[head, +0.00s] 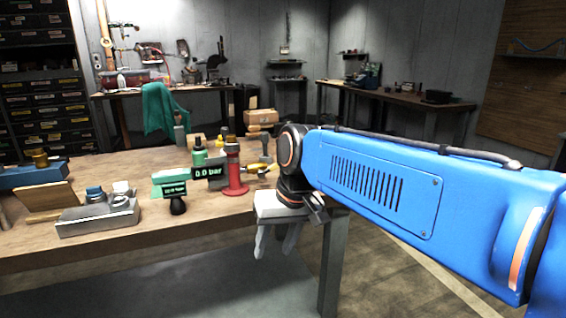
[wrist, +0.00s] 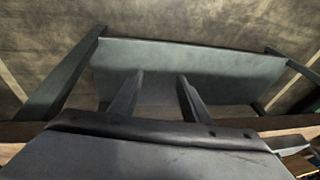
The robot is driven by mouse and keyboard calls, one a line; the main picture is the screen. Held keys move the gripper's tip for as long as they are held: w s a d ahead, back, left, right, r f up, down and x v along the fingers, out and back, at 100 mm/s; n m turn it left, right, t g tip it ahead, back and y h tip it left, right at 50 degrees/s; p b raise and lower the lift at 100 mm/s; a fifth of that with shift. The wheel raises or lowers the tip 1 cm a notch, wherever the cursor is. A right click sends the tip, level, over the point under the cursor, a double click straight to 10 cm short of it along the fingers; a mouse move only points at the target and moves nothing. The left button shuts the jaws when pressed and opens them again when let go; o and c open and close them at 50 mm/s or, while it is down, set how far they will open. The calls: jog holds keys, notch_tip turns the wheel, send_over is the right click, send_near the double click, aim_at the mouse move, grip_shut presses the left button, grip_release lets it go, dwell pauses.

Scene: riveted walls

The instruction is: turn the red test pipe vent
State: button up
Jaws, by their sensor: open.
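The red test pipe (head: 234,170) stands upright on the workbench, just left of my wrist in the head view. A dark display reading 0.0 bar (head: 207,173) is beside it on the left. I cannot make out the vent on the pipe clearly. My gripper (head: 275,243) points down in front of the bench's right end, with its fingers apart and nothing between them. In the wrist view my gripper (wrist: 160,82) shows two separate fingers over a grey panel under the bench. The red pipe is not visible in the wrist view.
A green cloth (head: 163,110) hangs behind. Open floor (head: 400,285) lies right of the bench.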

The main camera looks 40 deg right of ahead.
jog(key=w+d+r+m+y, duration=0.2)
jog(key=w+d+r+m, duration=0.1)
jog(key=w+d+r, duration=0.3)
jog(key=m+t+y, duration=0.1)
jog(key=m+y, duration=0.3)
jog(key=y, duration=0.1)
send_near(274, 167)
jog(key=x, duration=0.5)
jog(key=d+x, duration=0.1)
jog(key=x, duration=0.1)
jog(key=shift+w+f, duration=0.45)
jog(key=shift+f, duration=0.15)
jog(key=shift+c, duration=0.6)
grip_shut()
